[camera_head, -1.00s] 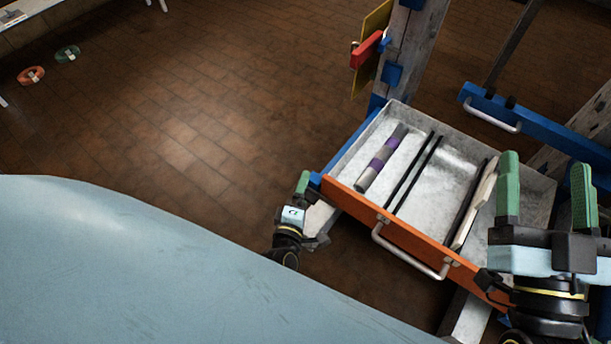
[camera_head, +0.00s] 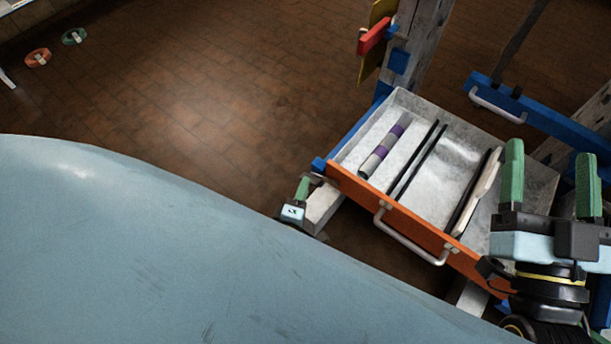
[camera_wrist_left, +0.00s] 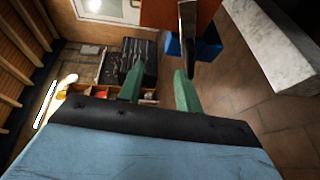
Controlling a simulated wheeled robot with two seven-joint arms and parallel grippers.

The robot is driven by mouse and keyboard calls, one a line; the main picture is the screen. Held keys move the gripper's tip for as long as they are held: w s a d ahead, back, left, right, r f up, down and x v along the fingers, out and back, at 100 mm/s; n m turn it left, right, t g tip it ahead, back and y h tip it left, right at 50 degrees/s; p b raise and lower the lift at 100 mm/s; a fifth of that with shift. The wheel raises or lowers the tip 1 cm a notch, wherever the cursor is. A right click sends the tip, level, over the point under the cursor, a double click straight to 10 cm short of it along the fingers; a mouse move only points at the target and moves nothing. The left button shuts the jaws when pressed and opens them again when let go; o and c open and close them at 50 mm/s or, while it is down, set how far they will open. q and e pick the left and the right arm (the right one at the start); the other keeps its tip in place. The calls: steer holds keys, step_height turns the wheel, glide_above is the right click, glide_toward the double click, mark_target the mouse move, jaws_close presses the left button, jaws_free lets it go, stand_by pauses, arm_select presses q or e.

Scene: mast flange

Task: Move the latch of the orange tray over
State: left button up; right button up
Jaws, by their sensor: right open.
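The orange-fronted tray (camera_head: 400,213) is a pulled-out metal drawer with a silver handle (camera_head: 410,240). A blue piece (camera_head: 318,164) sits at its left front corner. In the left wrist view, a metal bar (camera_wrist_left: 187,35), apparently the latch, runs down past the orange panel (camera_wrist_left: 160,12) and a blue block (camera_wrist_left: 208,45), close to one fingertip; contact cannot be told. My left gripper (camera_head: 301,190) is just below the tray's left corner, partly hidden by my body; its green fingers (camera_wrist_left: 163,75) stand apart. My right gripper (camera_head: 550,175) is open and empty by the tray's right side.
The tray holds a grey and purple cylinder (camera_head: 385,146), dark rods (camera_head: 417,160) and a pale flat piece (camera_head: 482,188). A blue drawer front (camera_head: 540,115) and a post with a red part (camera_head: 374,35) stand behind. Open tiled floor (camera_head: 200,110) lies left.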

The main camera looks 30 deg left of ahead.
arm_select(q)
steer(key=f+p+v, duration=0.1)
steer(key=v, duration=1.1)
steer(key=shift+f, duration=0.2)
stand_by(0.4)
stand_by(0.4)
